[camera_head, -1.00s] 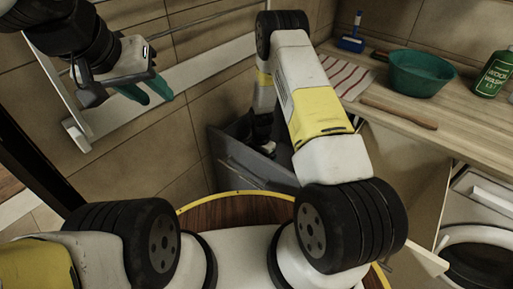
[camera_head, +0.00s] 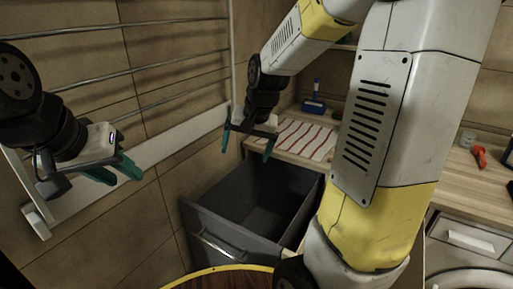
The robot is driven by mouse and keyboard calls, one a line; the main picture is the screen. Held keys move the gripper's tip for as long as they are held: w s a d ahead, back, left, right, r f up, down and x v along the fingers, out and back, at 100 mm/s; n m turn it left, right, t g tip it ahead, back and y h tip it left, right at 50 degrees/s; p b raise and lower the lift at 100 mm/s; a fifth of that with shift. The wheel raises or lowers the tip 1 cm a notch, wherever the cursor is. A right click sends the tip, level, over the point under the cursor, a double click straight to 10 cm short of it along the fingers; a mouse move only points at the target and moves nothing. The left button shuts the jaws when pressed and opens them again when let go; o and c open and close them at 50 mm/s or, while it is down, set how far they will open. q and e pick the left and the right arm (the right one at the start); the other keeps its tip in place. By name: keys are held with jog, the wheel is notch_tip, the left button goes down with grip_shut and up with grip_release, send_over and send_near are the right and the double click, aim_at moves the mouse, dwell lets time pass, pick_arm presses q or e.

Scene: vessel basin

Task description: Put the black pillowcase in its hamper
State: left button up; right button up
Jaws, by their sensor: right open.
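The hamper is a dark grey open-topped bin (camera_head: 205,217) with a metal handle on its front, at the lower middle of the head view. Its inside is dark, and I cannot make out any cloth in it. I do not see the black pillowcase anywhere. My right gripper (camera_head: 247,146) is open and empty, fingers pointing down, above the hamper's back left part. My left gripper (camera_head: 125,177) is open and empty at the left, in front of the wall rack, well apart from the hamper.
A red item (camera_head: 479,156) is at right. A metal rail rack (camera_head: 130,104) lines the left wall. A washing machine (camera_head: 470,240) stands lower right.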

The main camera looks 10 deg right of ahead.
jog(key=s+r+n+t, duration=0.1)
jog(key=s+r, duration=0.3)
jog(key=s, duration=0.4)
jog(key=s+d+r+n+t, duration=0.1)
jog(key=s+r+n, duration=0.2)
jog(key=s, duration=0.6)
jog(key=shift+s+d+r, duration=0.15)
jog(key=shift+r, duration=0.8)
